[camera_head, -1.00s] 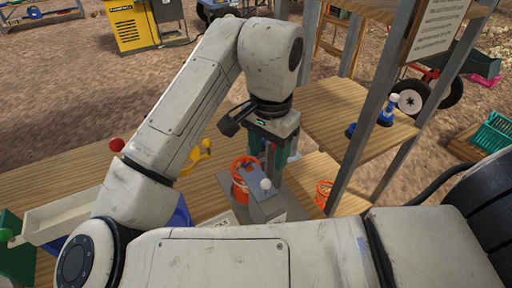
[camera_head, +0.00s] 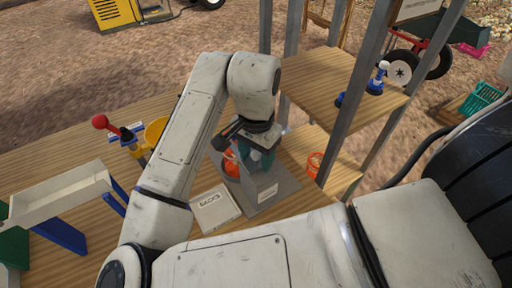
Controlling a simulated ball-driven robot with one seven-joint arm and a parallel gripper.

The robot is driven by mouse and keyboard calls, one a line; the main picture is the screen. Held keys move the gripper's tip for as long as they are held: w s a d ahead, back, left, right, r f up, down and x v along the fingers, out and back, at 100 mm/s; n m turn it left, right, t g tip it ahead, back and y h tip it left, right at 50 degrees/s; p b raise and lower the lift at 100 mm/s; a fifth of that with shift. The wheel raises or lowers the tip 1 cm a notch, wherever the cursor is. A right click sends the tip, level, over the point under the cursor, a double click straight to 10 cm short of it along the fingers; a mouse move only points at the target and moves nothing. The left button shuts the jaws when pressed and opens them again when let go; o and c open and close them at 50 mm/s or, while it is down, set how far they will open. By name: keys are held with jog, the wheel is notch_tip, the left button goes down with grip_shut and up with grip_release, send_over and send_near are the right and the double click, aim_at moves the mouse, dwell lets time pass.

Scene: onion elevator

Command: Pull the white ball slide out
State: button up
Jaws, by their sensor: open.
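A grey metal box (camera_head: 264,190) with a small white label stands on a grey base plate on the wooden bench. My gripper (camera_head: 258,160) points down right over the back of this box, with its jaws open. The fingertips are partly hidden by the box and the arm. An orange round thing (camera_head: 230,160) shows just left of my gripper. I cannot clearly make out the white ball of the slide; my gripper or the box may hide it.
A red-ball lever (camera_head: 100,121) and a yellow bowl-like part (camera_head: 156,133) stand left of my arm.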

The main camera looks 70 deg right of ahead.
jog(key=shift+c, duration=0.3)
grip_shut()
jog(key=shift+s, duration=0.1)
jog(key=shift+s+a, duration=0.7)
jog(key=shift+s, duration=0.35)
jog(key=shift+s+a, duration=0.7)
jog(key=shift+s, duration=0.3)
jog(key=shift+o, duration=0.5)
grip_release()
